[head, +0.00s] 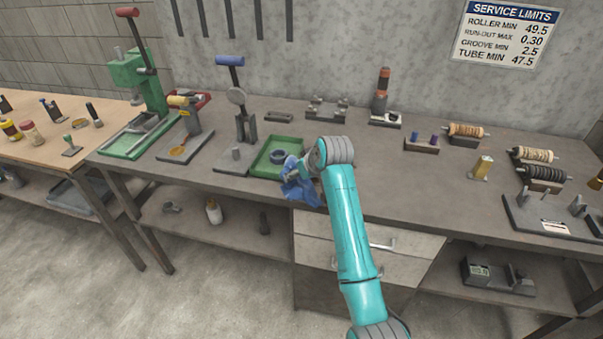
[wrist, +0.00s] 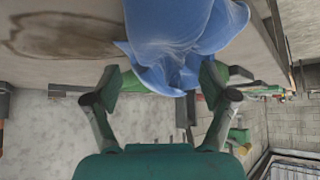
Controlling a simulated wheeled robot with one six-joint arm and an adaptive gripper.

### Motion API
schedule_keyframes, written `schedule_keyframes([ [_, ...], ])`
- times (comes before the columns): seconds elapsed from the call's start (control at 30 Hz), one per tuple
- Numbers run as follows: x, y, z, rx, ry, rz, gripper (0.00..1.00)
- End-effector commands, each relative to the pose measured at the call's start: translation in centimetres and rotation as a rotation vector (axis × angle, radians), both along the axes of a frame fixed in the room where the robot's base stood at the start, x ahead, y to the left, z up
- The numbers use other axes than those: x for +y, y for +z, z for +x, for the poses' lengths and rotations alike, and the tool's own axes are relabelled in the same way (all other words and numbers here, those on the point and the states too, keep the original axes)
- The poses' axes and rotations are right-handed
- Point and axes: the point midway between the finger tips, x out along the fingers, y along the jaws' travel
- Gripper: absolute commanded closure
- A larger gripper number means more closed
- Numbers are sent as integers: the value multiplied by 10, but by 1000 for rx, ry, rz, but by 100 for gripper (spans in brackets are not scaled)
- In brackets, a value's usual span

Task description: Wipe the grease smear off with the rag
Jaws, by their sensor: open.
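The blue rag (head: 302,191) lies bunched at the bench's front edge, just right of the green tray. In the wrist view the rag (wrist: 185,30) is large and close, with its lower end between my fingers. My gripper (wrist: 160,83) is open around that end, one finger on each side. In the head view my gripper (head: 300,173) is at the rag and partly hidden by my wrist. The brown grease smear (wrist: 62,35) shows on the bench top beside the rag in the wrist view. I cannot make it out in the head view.
A green tray (head: 263,171) with a dark ring (head: 278,156) is close to the left of my gripper.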

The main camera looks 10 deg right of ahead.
Motion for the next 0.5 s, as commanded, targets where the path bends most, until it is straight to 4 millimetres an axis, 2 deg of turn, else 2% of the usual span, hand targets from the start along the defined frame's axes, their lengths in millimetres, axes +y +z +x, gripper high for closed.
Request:
schedule_keyframes([
  [0.5, 0, -21, -1, 2, 0, 1, 17],
])
